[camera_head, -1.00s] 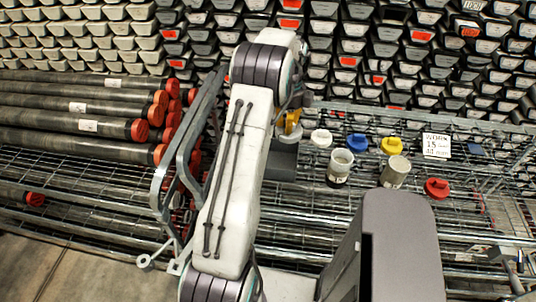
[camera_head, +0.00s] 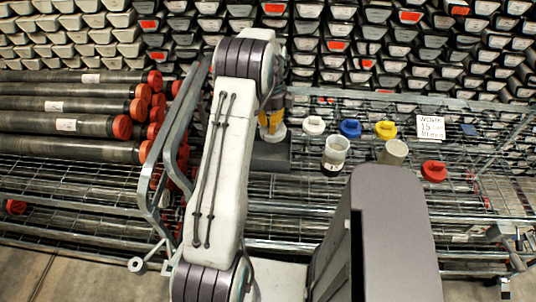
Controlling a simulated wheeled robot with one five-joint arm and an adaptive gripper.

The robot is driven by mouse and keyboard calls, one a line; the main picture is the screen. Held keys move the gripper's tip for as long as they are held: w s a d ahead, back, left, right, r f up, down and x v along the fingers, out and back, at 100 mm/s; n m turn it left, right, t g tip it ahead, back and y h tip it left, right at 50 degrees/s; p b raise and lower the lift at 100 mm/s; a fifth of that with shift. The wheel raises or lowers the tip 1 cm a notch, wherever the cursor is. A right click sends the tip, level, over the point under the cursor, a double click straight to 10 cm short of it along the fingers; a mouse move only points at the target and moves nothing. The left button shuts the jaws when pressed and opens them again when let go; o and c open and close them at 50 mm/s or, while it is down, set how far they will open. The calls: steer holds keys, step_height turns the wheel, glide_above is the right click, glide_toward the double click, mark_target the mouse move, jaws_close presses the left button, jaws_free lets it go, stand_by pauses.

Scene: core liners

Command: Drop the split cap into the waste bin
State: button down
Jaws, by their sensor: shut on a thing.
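My gripper (camera_head: 271,124), yellow and grey, shows only in part beside my arm's wrist. It is shut on a small whitish thing, seemingly the split cap (camera_head: 273,135); my arm hides part of it, and no split can be made out. A dark grey box, apparently the waste bin (camera_head: 270,157), is just below the held thing in the picture. Whether the cap is over its opening or behind its rim, I cannot tell. My arm hides the bin's left side.
On the wire rack to the right are white (camera_head: 314,126), blue (camera_head: 350,128), yellow (camera_head: 386,129) and red (camera_head: 433,171) caps, two pale cups (camera_head: 336,152) (camera_head: 394,152) and a sign (camera_head: 431,127). Red-capped tubes (camera_head: 70,124) lie left, behind a grey rail (camera_head: 155,190).

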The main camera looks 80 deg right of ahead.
steer(key=shift+f+b, duration=1.9)
steer(key=shift+f, duration=1)
steer(key=c, duration=1.1)
jaws_free()
steer(key=shift+c, duration=0.2)
steer(key=shift+r, duration=0.1)
step_height(320, 180, up, 12)
steer(key=shift+f, duration=0.1)
